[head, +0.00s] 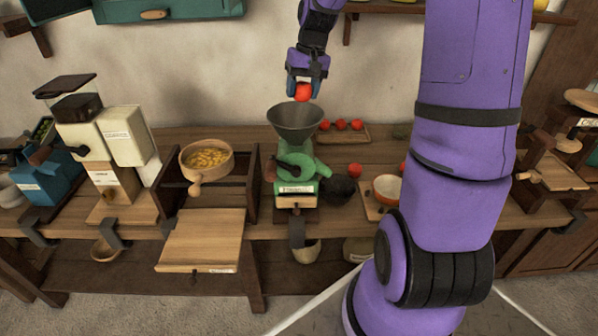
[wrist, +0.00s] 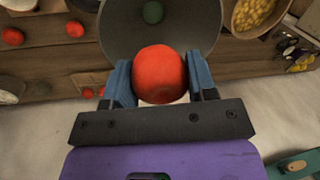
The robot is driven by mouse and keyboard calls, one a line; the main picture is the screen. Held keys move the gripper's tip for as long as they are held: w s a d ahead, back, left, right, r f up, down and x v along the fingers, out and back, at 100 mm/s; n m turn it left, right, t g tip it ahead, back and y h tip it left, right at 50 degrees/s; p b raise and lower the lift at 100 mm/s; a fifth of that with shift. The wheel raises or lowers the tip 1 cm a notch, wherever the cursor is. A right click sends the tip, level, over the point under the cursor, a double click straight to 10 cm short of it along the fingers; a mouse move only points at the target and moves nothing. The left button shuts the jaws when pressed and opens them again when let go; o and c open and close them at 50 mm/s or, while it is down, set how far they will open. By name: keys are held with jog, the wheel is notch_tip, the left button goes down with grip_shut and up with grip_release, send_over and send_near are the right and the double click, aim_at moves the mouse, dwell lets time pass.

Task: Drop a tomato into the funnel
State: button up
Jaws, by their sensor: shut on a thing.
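A red tomato (head: 302,92) is held between the blue fingers of my gripper (head: 303,84), which is shut on it. In the head view the tomato hangs just above the rim of the grey metal funnel (head: 294,125) on the green mill (head: 298,180). In the wrist view the tomato (wrist: 160,74) sits between both fingertips, with the funnel (wrist: 120,28) beyond it. The tomato hides part of the funnel, and a dark green spot shows inside the funnel there.
Several tomatoes (head: 341,125) lie on a wooden board behind and right of the mill. One tomato (head: 355,169) is on the bench. A pasta-filled wooden pan (head: 220,146) stands left of the mill. An orange bowl (head: 387,188) is at its right.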

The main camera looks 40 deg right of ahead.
jog(key=shift+f, duration=2.45)
jog(key=o, duration=1)
jog(key=shift+d, duration=0.1)
jog(key=r, duration=0.3)
jog(key=d+r, duration=0.1)
jog(key=r, duration=0.3)
jog(key=d+r, duration=0.1)
jog(key=r, duration=0.2)
jog(key=shift+s+r, duration=0.3)
jog(key=shift+s, duration=0.05)
jog(key=shift+a, duration=0.15)
